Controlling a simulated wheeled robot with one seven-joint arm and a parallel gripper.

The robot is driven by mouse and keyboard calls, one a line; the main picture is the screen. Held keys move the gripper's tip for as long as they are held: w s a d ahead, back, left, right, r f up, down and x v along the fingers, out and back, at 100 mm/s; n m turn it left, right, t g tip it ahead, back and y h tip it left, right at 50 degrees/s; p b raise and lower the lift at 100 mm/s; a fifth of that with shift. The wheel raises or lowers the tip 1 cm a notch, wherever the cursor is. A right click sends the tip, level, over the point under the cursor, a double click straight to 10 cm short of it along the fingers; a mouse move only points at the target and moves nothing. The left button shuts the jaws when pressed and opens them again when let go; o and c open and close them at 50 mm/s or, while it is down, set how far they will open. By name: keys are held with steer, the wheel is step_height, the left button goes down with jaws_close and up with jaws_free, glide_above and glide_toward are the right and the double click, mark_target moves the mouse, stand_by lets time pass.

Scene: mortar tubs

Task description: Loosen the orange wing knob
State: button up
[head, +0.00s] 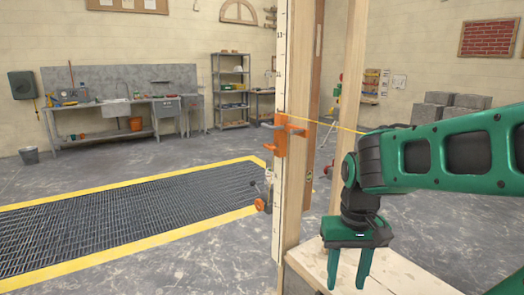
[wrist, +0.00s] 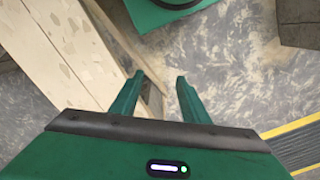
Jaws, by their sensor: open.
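A small orange knob (head: 261,205) juts from the left side of the upright wooden post (head: 292,190), low on it in the head view; its wing shape is too small to make out. An orange bracket (head: 282,137) is fixed higher on the same post. My gripper (head: 347,282) hangs to the right of the post, pointing down, well apart from the knob. Its two green fingers are spread with nothing between them. In the wrist view my gripper (wrist: 160,80) is open over the floor and the edge of pale boards; the knob does not show there.
A pale wooden bench top (head: 400,265) lies beneath and beside my gripper. A yellow line (head: 335,125) runs right from the bracket towards my arm. A yellow-edged floor grating (head: 120,215) lies left of the post. Open floor (head: 220,255) lies in front of the grating.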

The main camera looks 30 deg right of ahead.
mark_target(267, 147)
steer(key=o, duration=0.5)
steer(key=shift+r, duration=0.3)
steer(key=shift+o, duration=0.7)
steer(key=w+a+r+n+t+h, duration=0.1)
steer(key=w+a+n+t, duration=0.1)
steer(key=w, duration=1.1)
steer(key=shift+w+a+n+t, duration=0.3)
steer(key=shift+a+n+t, duration=0.1)
steer(key=shift+a+n, duration=0.3)
steer(key=w+d+r+m+h, duration=0.1)
steer(key=w+d+m+h, duration=0.15)
steer(key=w, duration=0.55)
steer(key=w+d+r+m+g+h, duration=0.1)
steer(key=w+d+m+h, duration=0.2)
steer(key=w, duration=0.5)
steer(key=w+d+r+m+h, duration=0.1)
steer(key=w+d+m+h, duration=0.15)
steer(key=w+d, duration=0.4)
steer(key=w+a+r+m+g+h, duration=0.1)
steer(key=w+a+r+m+h, duration=0.7)
steer(key=a+r, duration=0.4)
steer(key=shift+n+h, duration=0.5)
steer(key=shift+n, duration=0.2)
steer(key=d, duration=0.6)
steer(key=w+d+f, duration=0.1)
steer(key=d, duration=0.3)
steer(key=shift+w, duration=0.1)
